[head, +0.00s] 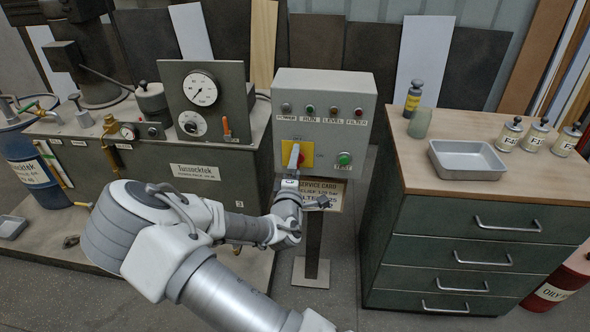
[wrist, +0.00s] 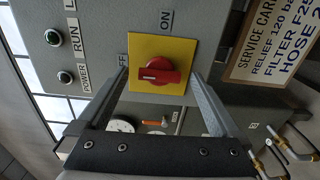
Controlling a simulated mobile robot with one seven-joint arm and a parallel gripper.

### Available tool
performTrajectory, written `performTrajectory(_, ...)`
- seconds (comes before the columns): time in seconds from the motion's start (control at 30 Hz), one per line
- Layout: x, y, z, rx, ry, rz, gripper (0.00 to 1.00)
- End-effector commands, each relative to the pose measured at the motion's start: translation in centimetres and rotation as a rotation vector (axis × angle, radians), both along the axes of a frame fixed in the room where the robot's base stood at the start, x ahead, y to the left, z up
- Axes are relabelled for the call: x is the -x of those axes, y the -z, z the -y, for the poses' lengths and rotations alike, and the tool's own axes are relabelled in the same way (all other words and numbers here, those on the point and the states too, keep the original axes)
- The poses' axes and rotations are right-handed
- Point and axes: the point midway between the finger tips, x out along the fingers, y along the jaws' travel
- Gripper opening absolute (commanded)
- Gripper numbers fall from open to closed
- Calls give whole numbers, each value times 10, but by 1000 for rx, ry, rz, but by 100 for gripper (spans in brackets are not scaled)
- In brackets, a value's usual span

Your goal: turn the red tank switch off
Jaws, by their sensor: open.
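The red tank switch (wrist: 158,77) is a round red knob with a raised bar on a yellow plate (wrist: 145,50). In the wrist view, the bar's white mark is at its left end, facing the OFF label (wrist: 123,64), which is partly hidden by a finger. The ON label (wrist: 166,20) is at the plate's upper edge in that view. My gripper (wrist: 158,80) is open, with one finger on each side of the knob and visible gaps between. In the head view, my gripper (head: 294,156) is in front of the yellow plate and hides part of the switch.
The switch is on a grey control box (head: 325,85) with several lamps and a green TEST button (head: 344,159). A service card (head: 322,192) hangs just below. A gauge panel (head: 205,100) stands left; a drawer cabinet (head: 480,220) with a metal tray (head: 467,174) stands right.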

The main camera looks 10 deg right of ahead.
Motion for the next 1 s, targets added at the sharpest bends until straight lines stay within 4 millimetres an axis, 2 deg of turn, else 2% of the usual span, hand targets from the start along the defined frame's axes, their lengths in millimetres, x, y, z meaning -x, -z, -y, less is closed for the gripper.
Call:
performTrajectory(0.17, 14, -1, -6, -1, -2, -1, 100)
performTrajectory(0.27, 32, -2, -12, 2, -3, -2, 100)
performTrajectory(0.7, 132, -1, -44, 1, -3, -3, 100)
performTrajectory(0.83, 151, -1, -50, 1, -2, -3, 100)
performTrajectory(1.0, 164, 0, -53, 1, 0, -1, 100)
